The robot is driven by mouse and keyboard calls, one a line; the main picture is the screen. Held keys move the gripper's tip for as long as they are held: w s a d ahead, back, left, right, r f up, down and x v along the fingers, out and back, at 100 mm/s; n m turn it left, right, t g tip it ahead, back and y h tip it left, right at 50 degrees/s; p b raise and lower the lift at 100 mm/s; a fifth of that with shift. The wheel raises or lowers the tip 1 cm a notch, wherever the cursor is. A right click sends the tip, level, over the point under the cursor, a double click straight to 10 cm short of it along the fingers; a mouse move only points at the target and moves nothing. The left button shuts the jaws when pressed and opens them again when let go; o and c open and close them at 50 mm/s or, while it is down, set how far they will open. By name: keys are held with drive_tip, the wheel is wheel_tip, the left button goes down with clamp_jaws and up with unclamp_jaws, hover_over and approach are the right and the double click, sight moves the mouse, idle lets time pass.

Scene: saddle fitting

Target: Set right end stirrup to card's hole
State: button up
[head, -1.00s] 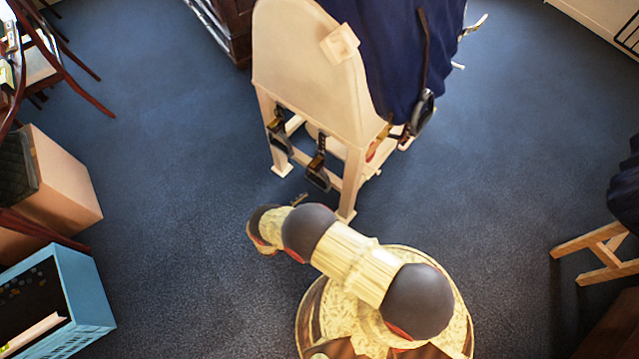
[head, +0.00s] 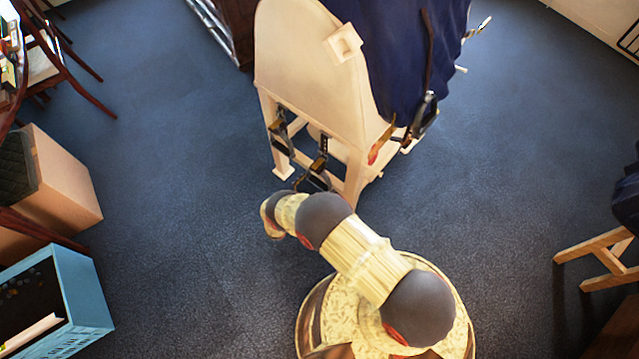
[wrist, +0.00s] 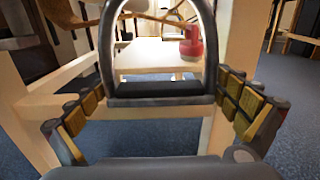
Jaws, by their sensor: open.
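Two dark stirrups hang by straps from the end of the pale wooden saddle stand (head: 305,75). The right one (head: 314,178) hangs lower, and my arm's end is just below it in the head view. In the wrist view a stirrup (wrist: 160,92) with a metal arch and dark tread stands between the fingers of my gripper (wrist: 160,95). The fingers are open, one on each side, with visible gaps to it. The left stirrup (head: 280,128) hangs farther left. An orange-red tag-like piece (head: 380,144) hangs at the stand's right corner; I cannot make out a card's hole.
The stand's legs and rails flank the stirrup closely; a red object (wrist: 191,47) is behind it. Another stirrup (head: 425,112) hangs at the side by the navy cloth (head: 395,50). A blue crate (head: 88,290) and cardboard box (head: 68,185) are left.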

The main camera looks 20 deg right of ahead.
drive_tip(key=c, duration=0.3)
drive_tip(key=c, duration=1)
